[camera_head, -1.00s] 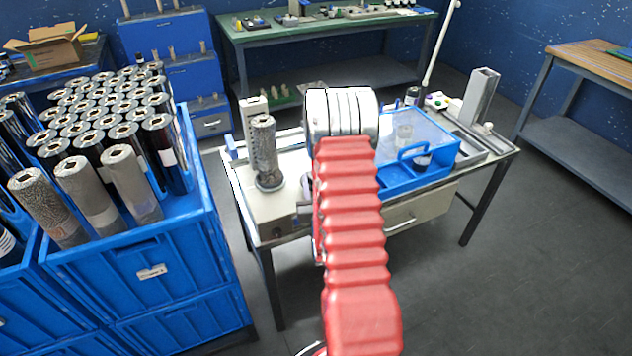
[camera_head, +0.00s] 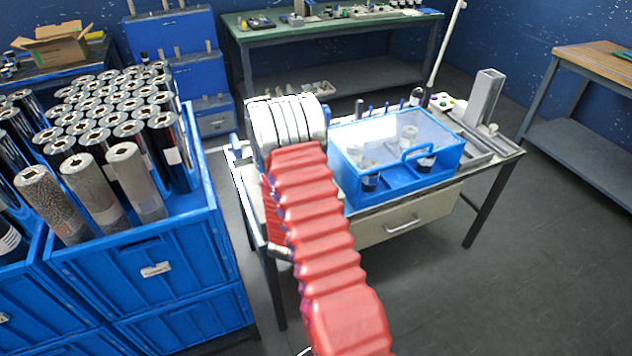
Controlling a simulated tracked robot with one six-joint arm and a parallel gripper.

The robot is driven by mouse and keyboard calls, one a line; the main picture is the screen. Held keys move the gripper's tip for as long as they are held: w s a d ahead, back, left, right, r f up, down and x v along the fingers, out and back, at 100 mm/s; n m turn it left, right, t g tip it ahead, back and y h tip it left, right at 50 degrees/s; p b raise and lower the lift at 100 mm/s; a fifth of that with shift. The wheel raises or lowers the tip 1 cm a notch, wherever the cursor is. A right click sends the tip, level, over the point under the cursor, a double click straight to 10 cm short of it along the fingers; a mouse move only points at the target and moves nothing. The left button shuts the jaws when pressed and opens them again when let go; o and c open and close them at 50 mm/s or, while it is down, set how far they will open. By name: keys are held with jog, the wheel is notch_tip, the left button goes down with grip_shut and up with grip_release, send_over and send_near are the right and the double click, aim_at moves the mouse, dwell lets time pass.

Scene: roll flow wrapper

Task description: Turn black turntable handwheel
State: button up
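The flow wrapper stands on a white-topped table. Its blue guard box with a clear lid (camera_head: 398,140) is in full view right of my arm. I cannot tell whether either is the black turntable handwheel. My red arm with its silver wrist lies over the left end of the machine and hides the roll and most of the cream housing there. My gripper is hidden beyond the wrist, so its fingers do not show.
A blue crate (camera_head: 150,269) full of film rolls stands close to the left of the table. A square metal chute (camera_head: 484,97) rises at the table's right end. A green bench (camera_head: 330,28) stands behind, and open floor (camera_head: 500,270) lies to the right.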

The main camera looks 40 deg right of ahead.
dwell(0.4)
jog(key=o, duration=1.1)
jog(key=shift+c, duration=0.2)
jog(key=v, duration=1.3)
jog(key=shift+a, duration=0.35)
jog(key=shift+s+f, duration=0.1)
jog(key=shift+s, duration=0.05)
